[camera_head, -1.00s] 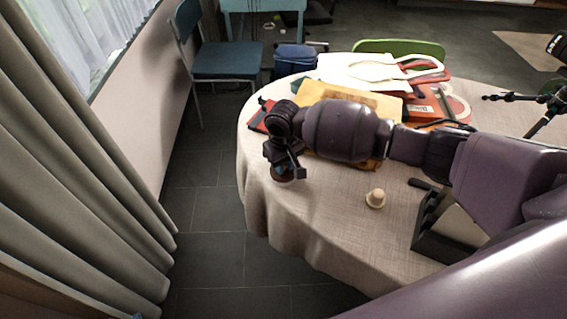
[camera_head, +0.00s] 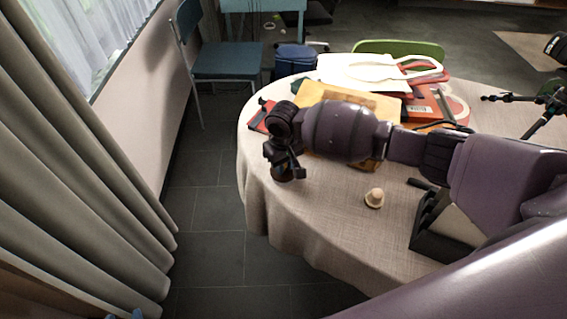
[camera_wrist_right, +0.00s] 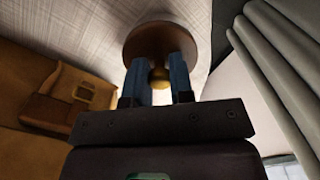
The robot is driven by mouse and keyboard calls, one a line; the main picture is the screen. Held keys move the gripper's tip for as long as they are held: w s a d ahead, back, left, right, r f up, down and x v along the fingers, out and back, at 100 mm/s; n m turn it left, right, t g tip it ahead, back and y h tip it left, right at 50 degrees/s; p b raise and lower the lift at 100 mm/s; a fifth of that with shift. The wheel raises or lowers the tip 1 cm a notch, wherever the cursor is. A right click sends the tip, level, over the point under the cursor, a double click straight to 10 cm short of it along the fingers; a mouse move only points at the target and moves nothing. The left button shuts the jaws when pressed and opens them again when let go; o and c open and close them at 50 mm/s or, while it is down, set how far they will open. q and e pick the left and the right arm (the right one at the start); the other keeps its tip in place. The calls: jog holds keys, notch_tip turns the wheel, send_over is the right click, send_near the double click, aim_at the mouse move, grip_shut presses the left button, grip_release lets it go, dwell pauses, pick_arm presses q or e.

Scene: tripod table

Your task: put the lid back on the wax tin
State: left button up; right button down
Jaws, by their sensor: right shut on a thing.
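My right gripper (camera_head: 288,174) is at the left part of the round table, pointing down. In the right wrist view its two blue fingers (camera_wrist_right: 158,80) are shut on the small brass-coloured knob (camera_wrist_right: 160,78) of a round brown lid (camera_wrist_right: 150,40). In the head view the lid (camera_head: 281,174) shows only as a brown edge under the gripper. I cannot tell whether the tin is beneath the lid, as the lid and gripper hide that spot. Small blue tips at the bottom edge of the head view look like my left gripper (camera_head: 125,315); its opening is unclear.
The round table (camera_head: 320,225) has a beige cloth. A small cream knob-shaped piece (camera_head: 374,198) stands right of the gripper. A dark slotted holder (camera_head: 428,225) stands farther right. A wooden board (camera_head: 390,105), red items and white bag-like things lie behind. The front cloth is mostly clear.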

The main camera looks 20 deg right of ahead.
jog(key=shift+f+p, duration=0.15)
jog(key=shift+p, duration=0.35)
dwell(1.5)
dwell(0.3)
jog(key=shift+c, duration=2.2)
grip_release()
